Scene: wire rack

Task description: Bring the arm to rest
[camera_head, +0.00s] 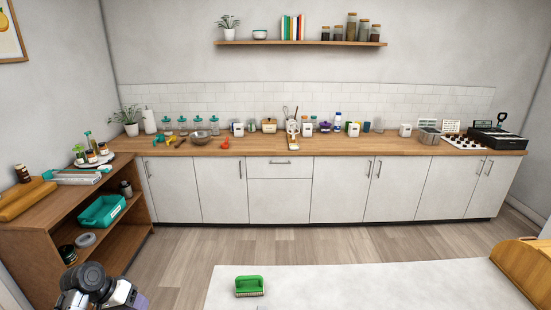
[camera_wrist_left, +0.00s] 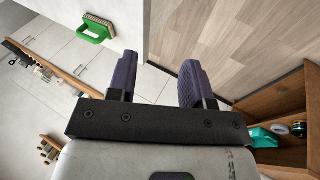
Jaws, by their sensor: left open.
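My left arm shows at the bottom left of the head view, with a bit of purple finger at the frame's lower edge. In the left wrist view my left gripper (camera_wrist_left: 157,72) has its two purple fingers apart, with nothing between them. It hangs over the wooden floor and the edge of the white table, clear of any object. My right gripper is in neither view.
A green brush (camera_head: 249,286) lies on the white table (camera_head: 370,285), also in the left wrist view (camera_wrist_left: 96,28). A wooden shelf unit (camera_head: 122,227) with a teal bin (camera_head: 101,211) stands at left. A bread box (camera_head: 524,265) is at right. The floor between is clear.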

